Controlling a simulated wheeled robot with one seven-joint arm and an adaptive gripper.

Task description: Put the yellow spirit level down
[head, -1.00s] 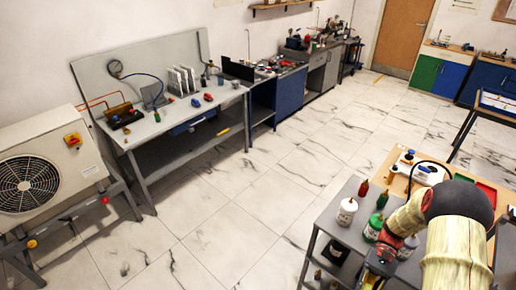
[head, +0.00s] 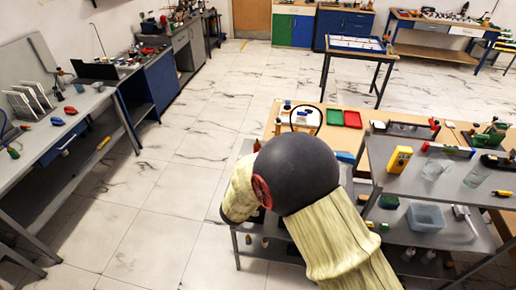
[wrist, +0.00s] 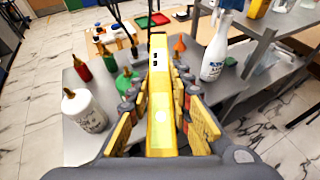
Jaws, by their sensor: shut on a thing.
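The yellow spirit level (wrist: 160,112) runs lengthwise between the jaws of my gripper (wrist: 158,90) in the wrist view. The jaws are shut on it from both sides. It is held over a grey cart top (wrist: 105,140), and the gap beneath it cannot be judged. In the head view my own arm hides the gripper and the level.
Around the level are a white bottle (wrist: 86,112), a red bottle (wrist: 82,68), a green bottle (wrist: 127,84) and a white spray bottle (wrist: 216,48). Red (head: 352,119) and green (head: 334,117) trays lie on the wooden table. A grey shelf unit (head: 440,180) stands at right.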

